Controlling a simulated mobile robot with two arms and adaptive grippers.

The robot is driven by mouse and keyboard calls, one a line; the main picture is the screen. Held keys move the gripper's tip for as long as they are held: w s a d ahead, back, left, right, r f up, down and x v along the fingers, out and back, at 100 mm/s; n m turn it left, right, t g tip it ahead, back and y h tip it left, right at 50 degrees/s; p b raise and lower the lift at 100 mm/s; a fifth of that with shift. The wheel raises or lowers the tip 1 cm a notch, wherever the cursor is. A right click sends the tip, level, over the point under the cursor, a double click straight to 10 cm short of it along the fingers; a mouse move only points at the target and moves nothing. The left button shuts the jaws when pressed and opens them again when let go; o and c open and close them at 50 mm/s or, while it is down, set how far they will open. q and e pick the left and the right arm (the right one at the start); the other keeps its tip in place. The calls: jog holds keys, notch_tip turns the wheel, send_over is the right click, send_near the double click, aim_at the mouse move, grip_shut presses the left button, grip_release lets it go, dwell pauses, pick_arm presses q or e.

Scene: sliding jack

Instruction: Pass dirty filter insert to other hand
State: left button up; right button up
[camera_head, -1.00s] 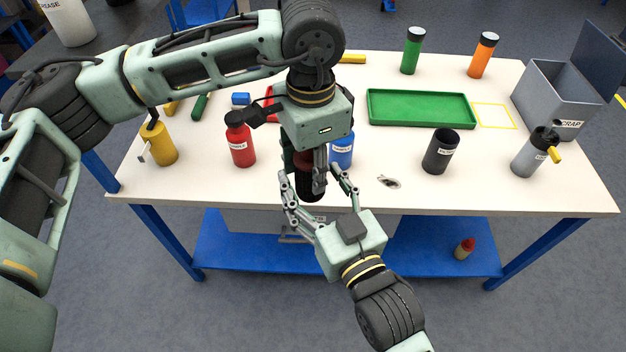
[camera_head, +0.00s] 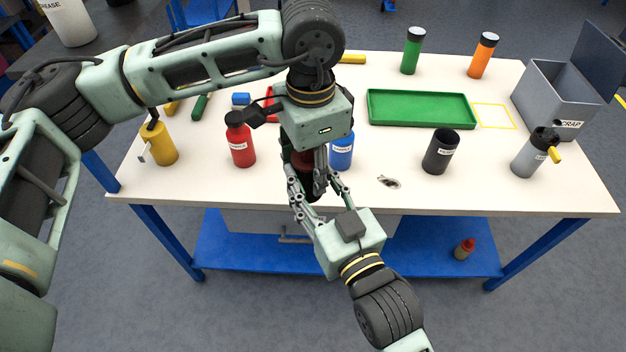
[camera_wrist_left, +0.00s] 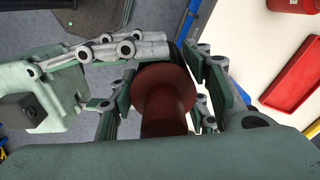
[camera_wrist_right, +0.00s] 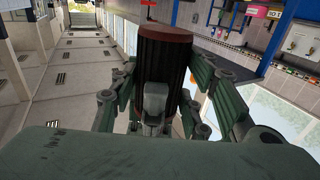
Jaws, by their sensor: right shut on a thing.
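The dirty filter insert (camera_head: 302,160) is upright in front of the bench edge, with a dark red flanged end up and a dark ribbed body. It shows in the left wrist view (camera_wrist_left: 166,95) and the right wrist view (camera_wrist_right: 165,45). My right gripper (camera_head: 317,192) reaches up from below and is shut on its dark body. My left gripper (camera_head: 306,168) points down over the upper end. Its fingers stand on both sides of the insert, spread apart in the left wrist view (camera_wrist_left: 160,100). The insert's lower part is largely hidden by fingers.
On the bench (camera_head: 400,195) stand a red bottle (camera_head: 240,147), a blue bottle (camera_head: 342,152), a dark cup (camera_head: 440,152) and a grey bottle (camera_head: 527,157). A green tray (camera_head: 420,122) and a grey scrap bin (camera_head: 556,100) lie further back. A small dark-marked item (camera_head: 388,182) lies near the front edge.

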pick_arm(q)
jog(key=o, duration=0.3)
jog(key=shift+o, duration=0.2)
jog(key=shift+r, duration=0.15)
